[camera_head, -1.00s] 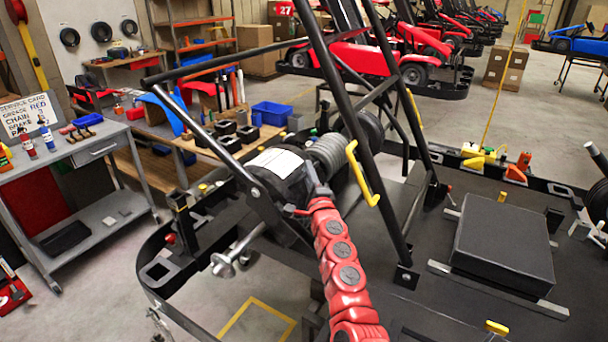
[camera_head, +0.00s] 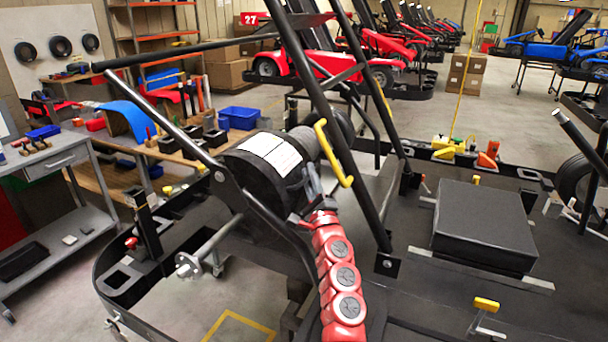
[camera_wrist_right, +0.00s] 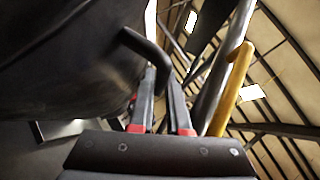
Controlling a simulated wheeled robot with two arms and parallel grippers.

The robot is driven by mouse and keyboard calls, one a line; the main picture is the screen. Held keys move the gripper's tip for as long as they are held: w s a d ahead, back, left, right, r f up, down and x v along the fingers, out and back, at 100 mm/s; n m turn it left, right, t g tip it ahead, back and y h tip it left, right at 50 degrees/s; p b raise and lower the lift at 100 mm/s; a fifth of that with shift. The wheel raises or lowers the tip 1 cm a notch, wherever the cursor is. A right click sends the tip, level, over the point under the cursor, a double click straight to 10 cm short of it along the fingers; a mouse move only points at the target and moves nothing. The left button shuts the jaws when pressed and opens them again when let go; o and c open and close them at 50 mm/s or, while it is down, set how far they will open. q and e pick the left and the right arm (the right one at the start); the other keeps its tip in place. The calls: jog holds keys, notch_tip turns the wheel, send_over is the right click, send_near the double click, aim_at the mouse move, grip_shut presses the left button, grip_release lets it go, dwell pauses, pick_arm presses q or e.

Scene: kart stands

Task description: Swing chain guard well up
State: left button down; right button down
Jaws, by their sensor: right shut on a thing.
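The chain guard (camera_head: 240,172) is a black rounded cover with a white label on top, at the rear of the kart in the middle of the head view. It looks tilted up. In the wrist view its dark curved side (camera_wrist_right: 65,70) fills the upper left. My right gripper (camera_head: 313,182) is at the guard's right side. In the wrist view the right gripper (camera_wrist_right: 161,90) is shut on the guard's bent black handle (camera_wrist_right: 145,45), which sits between the fingers. My left gripper is not in view.
Black frame tubes (camera_head: 345,130) slope close beside my right gripper, with a yellow hooked bar (camera_head: 332,155) just above it. A finned cylinder (camera_head: 306,142) is behind the guard. An axle end (camera_head: 188,268) sticks out below. A black seat pad (camera_head: 485,225) lies right.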

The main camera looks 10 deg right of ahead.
jog(key=shift+s+d+f, duration=0.15)
jog(key=shift+d+f, duration=0.05)
dwell(0.4)
jog(key=c, duration=1.2)
grip_release()
jog(key=shift+o, duration=0.2)
jog(key=b+v, duration=0.1)
jog(key=v, duration=1.6)
jog(key=shift+s+f, duration=0.1)
jog(key=shift+s, duration=0.05)
